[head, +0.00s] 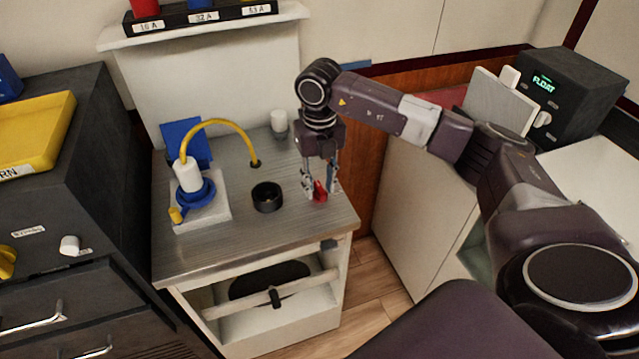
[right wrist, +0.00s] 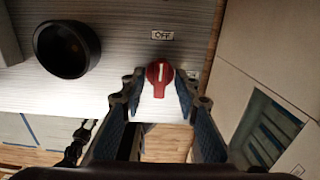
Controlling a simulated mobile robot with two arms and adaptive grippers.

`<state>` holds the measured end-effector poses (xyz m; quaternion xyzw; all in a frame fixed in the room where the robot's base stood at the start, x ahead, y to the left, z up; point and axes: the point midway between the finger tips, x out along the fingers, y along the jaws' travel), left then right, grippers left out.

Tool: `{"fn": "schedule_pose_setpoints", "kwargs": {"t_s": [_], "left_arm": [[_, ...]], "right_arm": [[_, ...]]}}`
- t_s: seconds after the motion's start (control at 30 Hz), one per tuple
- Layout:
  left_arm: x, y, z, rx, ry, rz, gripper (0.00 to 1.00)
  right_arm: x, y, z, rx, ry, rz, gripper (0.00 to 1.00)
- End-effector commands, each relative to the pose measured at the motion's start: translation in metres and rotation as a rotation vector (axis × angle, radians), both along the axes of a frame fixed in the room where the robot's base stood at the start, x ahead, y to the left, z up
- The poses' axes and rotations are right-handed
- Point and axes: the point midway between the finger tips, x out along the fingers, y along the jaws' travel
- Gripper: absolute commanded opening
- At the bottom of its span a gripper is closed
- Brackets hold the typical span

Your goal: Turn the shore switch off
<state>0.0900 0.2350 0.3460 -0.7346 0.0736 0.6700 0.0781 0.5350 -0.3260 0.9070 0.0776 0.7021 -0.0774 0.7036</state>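The shore switch, a red knob with a white line, shows in the right wrist view (right wrist: 158,76) on the brushed metal top; in the head view it is a small red patch (head: 320,192) partly hidden by the fingers. An OFF label (right wrist: 162,35) lies just beyond it. The white line runs roughly along the direction to that label. My right gripper (head: 321,184) points down over the knob, one finger on each side; in the right wrist view (right wrist: 158,85) narrow gaps seem to show beside the knob. Whether the fingers touch it is unclear. My left gripper is out of view.
A black round socket (head: 267,197) stands left of the knob. A blue-collared white plug (head: 190,180) with a yellow cable (head: 215,124) is further left. A white cup (head: 279,121) stands at the back. A dark FLOAT unit (head: 570,85) is at right.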

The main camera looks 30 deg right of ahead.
Motion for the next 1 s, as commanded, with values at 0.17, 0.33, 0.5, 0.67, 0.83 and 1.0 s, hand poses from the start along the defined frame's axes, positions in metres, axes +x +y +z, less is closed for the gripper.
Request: {"fn": "schedule_pose_setpoints", "kwargs": {"t_s": [0.17, 0.33, 0.5, 0.67, 0.83, 1.0], "left_arm": [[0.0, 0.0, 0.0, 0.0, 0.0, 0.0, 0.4], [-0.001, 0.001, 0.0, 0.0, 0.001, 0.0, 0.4], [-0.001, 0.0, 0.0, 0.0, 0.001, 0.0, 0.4], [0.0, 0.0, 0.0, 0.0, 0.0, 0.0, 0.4], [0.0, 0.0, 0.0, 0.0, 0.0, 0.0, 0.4], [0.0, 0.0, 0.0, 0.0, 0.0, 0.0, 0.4]], "right_arm": [[0.0, 0.0, -0.001, 0.0, 0.001, -0.001, 0.29], [0.001, 0.0, 0.008, 0.001, -0.001, -0.001, 0.29], [0.001, 0.0, 0.038, 0.0, -0.004, -0.001, 0.29], [0.001, 0.0, 0.073, 0.001, -0.004, 0.0, 0.29], [0.0, 0.0, 0.103, 0.001, -0.002, 0.0, 0.29], [0.0, 0.0, 0.117, 0.0, 0.0, -0.001, 0.29]]}}
